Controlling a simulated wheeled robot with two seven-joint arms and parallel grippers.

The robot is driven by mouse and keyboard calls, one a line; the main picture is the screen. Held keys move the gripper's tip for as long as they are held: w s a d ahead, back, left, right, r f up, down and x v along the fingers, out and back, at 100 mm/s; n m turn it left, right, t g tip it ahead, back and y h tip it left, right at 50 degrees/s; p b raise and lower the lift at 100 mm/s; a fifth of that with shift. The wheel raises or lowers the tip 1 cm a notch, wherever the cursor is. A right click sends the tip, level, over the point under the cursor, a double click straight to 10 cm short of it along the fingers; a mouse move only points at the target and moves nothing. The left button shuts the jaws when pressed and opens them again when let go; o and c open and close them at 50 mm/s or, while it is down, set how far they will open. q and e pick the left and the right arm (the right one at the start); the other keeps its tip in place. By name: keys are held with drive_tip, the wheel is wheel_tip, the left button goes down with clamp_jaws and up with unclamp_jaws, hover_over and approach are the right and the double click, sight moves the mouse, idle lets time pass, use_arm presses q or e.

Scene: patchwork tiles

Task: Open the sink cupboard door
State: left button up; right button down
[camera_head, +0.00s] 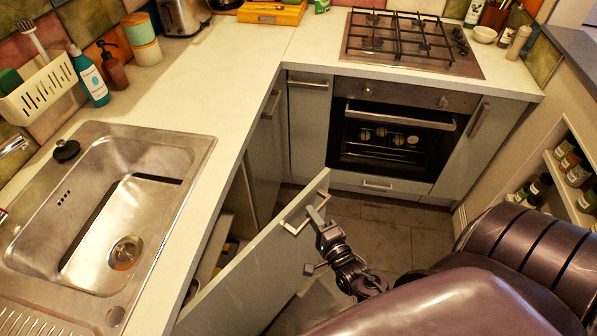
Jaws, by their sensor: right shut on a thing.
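The sink cupboard door (250,281) stands swung out from the counter, below and right of the sink (103,215). Its metal handle (293,224) is near the door's top, by its free edge. My right gripper (315,218) is at this handle and shut on it. The cupboard's inside shows as a narrow dark gap between the counter edge and the door, with shelf-like pale parts. My right arm comes in from the lower right and covers the lower floor area. My left gripper is not in view.
An oven (392,135) under a gas hob (410,44) stands at the back, with narrow cupboards beside it. A spice shelf (570,180) is on the right wall. Tiled floor (385,240) is clear between door and oven. Bottles and a white basket (42,88) stand behind the sink.

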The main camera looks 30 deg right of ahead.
drive_tip(key=c, duration=1.4)
unclamp_jaws()
drive_tip(key=shift+w, duration=0.1)
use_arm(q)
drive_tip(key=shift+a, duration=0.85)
use_arm(e)
drive_tip(key=shift+o, duration=0.2)
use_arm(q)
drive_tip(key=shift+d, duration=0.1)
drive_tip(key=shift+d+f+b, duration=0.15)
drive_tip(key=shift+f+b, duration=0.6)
use_arm(e)
drive_tip(key=s, duration=0.7)
drive_tip(key=shift+s+a, duration=0.4)
